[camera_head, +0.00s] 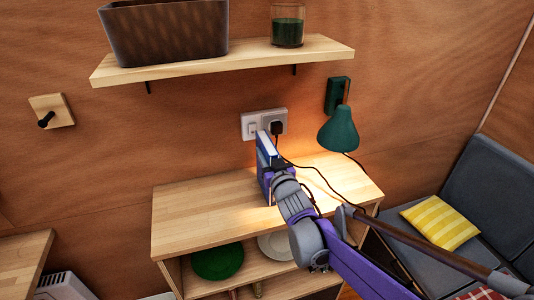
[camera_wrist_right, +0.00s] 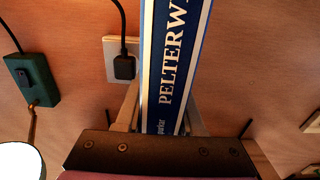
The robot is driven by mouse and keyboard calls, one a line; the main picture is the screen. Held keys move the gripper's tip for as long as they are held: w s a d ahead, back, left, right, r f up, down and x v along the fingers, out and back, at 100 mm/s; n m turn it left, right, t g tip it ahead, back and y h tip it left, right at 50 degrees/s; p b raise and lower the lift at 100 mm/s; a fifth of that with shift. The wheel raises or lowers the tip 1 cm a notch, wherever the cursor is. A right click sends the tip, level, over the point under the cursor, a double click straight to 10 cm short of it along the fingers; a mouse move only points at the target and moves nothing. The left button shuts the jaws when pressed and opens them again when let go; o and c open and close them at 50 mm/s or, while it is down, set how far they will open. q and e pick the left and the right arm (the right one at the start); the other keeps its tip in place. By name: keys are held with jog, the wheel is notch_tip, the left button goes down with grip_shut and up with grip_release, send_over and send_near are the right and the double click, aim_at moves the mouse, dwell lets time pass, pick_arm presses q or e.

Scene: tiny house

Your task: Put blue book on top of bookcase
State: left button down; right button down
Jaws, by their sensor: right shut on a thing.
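The blue book (camera_head: 264,152) stands upright over the top of the bookcase (camera_head: 200,215), near its middle. Its spine (camera_wrist_right: 176,65) with white lettering fills the centre of the right wrist view. My right gripper (camera_head: 275,168) is shut on the book, with one finger on each side of it in the wrist view. The gripper hides part of the book's lower edge, so I cannot tell whether it touches the wood. My left gripper is not in view.
A wall shelf (camera_head: 240,62) with a dark basket (camera_head: 165,32) and a green glass (camera_head: 288,27) hangs above. A green lamp (camera_head: 338,128) and a plugged socket (camera_head: 262,123) are behind the book. The bookcase top's left side is clear. Plates (camera_head: 217,262) lie below.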

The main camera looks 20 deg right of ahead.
jog(key=c, duration=0.9)
grip_release()
jog(key=shift+f, duration=0.15)
jog(key=shift+c, duration=0.2)
jog(key=o, duration=0.4)
